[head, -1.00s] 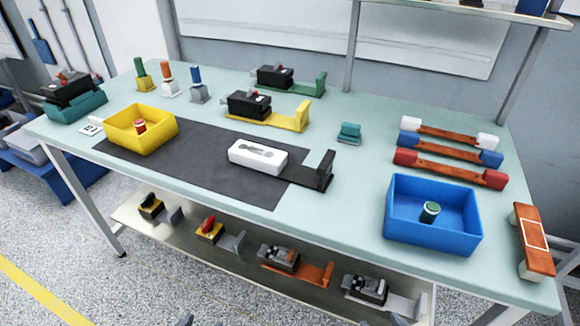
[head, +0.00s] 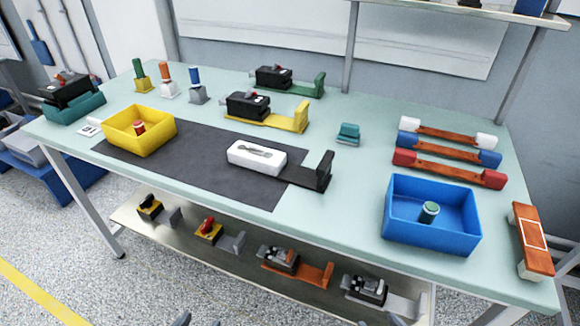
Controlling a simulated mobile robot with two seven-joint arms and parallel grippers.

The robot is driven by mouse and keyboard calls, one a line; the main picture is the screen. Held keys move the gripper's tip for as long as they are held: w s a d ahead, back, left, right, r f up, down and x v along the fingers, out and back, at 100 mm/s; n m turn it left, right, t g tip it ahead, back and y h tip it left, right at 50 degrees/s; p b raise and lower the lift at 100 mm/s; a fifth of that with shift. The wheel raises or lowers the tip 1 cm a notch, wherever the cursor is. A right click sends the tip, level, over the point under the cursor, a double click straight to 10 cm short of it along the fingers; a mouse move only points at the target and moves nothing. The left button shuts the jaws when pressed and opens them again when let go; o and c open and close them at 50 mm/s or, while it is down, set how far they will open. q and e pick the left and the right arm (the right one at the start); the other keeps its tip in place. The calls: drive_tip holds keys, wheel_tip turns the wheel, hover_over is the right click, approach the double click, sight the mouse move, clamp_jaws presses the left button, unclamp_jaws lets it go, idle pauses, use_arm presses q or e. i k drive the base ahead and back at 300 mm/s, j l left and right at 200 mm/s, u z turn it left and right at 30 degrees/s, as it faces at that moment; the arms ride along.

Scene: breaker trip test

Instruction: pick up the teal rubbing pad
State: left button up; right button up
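The teal rubbing pad (head: 348,134) is a small teal block with a raised upper part. It stands on the pale green bench top, right of the yellow-based black device (head: 262,112) and left of the bars with red, blue and white ends. Nothing touches it. Neither of my grippers can be made out in the head view. Only small dark grey slivers show at the bottom edge, too cut off to identify.
A dark mat (head: 200,165) holds a yellow bin (head: 150,143) and a white block (head: 256,158). A blue bin (head: 440,238) with a green-topped piece stands front right. Coloured-end bars (head: 448,168) lie at the right. Bench around the pad is clear. A shelf post (head: 351,50) rises behind.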

sight(349, 133)
drive_tip(key=i+j+z, duration=0.5)
drive_tip(key=j, duration=0.25)
drive_tip(key=i+j+z, duration=0.25)
drive_tip(key=j, duration=0.15)
drive_tip(key=k, duration=0.1)
